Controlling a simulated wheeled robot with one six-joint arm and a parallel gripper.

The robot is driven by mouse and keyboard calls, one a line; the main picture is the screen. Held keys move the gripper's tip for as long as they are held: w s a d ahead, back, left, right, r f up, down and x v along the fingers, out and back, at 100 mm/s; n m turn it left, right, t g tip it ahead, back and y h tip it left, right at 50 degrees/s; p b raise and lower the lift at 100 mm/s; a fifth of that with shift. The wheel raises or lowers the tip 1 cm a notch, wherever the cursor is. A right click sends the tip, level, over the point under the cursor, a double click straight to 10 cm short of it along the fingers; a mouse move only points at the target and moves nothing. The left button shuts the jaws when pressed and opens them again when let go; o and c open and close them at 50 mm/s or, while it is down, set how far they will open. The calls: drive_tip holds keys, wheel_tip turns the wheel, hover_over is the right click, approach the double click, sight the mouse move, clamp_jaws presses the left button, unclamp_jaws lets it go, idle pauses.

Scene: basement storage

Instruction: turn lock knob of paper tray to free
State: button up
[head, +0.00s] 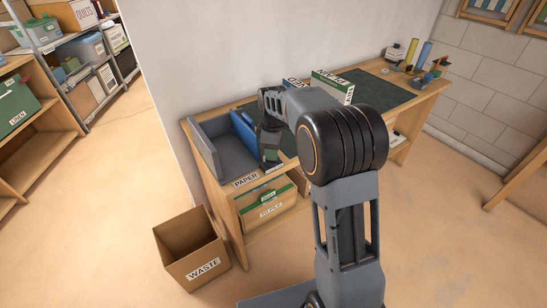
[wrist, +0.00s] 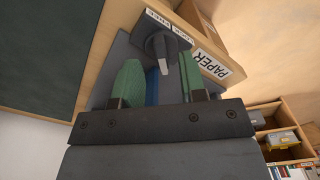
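The grey paper tray (head: 203,150) sits on the left end of the wooden desk, with a blue item (head: 242,130) in it. In the wrist view, the dark lock knob (wrist: 158,47) is near the tray's edge, with a white line on its face pointing down in the picture. A small two-part white label (wrist: 168,27) lies beside it; its words are hard to read. My gripper (wrist: 158,62) is open, its two green fingers apart, with the knob just beyond and between the tips. I cannot tell if they touch it. In the head view, my gripper (head: 270,150) hides the knob.
A PAPER label (head: 246,178) is on the desk's front edge. A cardboard box (head: 268,211) stands on the shelf below. White-and-green boxes (head: 333,86) and a dark mat (head: 385,92) lie farther along the desk.

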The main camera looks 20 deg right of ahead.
drive_tip(key=shift+f, duration=1.35)
drive_tip(key=shift+c, duration=0.2)
clamp_jaws()
